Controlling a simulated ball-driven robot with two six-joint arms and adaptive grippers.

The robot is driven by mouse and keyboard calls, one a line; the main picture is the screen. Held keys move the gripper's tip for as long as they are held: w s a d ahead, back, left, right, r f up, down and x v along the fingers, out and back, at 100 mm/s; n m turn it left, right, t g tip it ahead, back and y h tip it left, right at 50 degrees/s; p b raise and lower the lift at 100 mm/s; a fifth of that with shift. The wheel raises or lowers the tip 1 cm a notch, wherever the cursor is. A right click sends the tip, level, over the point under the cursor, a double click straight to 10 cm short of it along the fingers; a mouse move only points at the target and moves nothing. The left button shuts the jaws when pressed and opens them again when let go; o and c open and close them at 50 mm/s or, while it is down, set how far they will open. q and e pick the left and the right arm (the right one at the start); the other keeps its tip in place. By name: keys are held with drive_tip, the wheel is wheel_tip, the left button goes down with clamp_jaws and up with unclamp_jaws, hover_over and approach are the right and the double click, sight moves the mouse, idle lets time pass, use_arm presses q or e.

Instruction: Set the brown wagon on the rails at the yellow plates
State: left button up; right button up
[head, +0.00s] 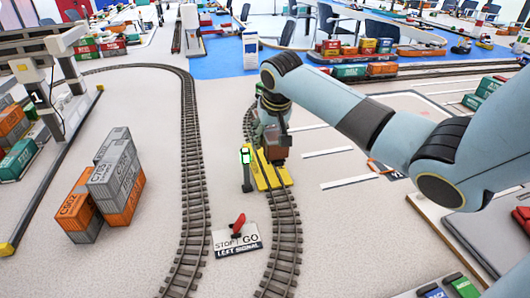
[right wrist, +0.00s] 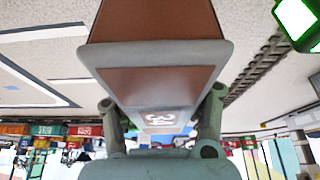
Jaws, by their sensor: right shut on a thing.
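My right gripper (head: 272,112) points down over the right-hand track (head: 284,225) and is shut on the brown wagon (head: 276,143). In the right wrist view the wagon (right wrist: 155,85), brown with a grey rim and white lettering, sits between the two fingers of the gripper (right wrist: 162,115). The wagon is just beyond the yellow plates (head: 262,178), which lie along both sides of the rails, and hides part of them. I cannot tell whether its wheels touch the rails. My left gripper is not in view.
A signal post with a green light (head: 246,158) stands close left of the plates. A red lever (head: 238,224) sits on a "LEFT SIGNAL" sign (head: 238,241). Another track (head: 193,190) curves on the left. Stacked orange and grey containers (head: 115,178) stand farther left.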

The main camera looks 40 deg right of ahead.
sight(270, 130)
drive_tip(key=shift+w+a+f, duration=0.25)
drive_tip(key=shift+w+f, duration=0.05)
drive_tip(key=shift+f, duration=0.1)
wheel_tip(270, 130, down, 4)
drive_tip(key=shift+r+b, duration=0.1)
drive_tip(key=shift+b, duration=0.2)
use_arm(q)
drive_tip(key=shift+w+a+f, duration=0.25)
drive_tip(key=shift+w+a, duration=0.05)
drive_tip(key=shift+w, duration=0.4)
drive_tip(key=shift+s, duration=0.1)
use_arm(e)
drive_tip(key=o, duration=1.4)
drive_tip(key=shift+c, duration=0.2)
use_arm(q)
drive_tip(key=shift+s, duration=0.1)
use_arm(e)
drive_tip(key=p+v, duration=0.2)
drive_tip(key=v, duration=0.9)
drive_tip(key=shift+d+r, duration=0.1)
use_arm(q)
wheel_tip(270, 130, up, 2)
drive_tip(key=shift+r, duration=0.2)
use_arm(e)
drive_tip(key=shift+s+r, duration=0.25)
drive_tip(key=shift+r, duration=0.15)
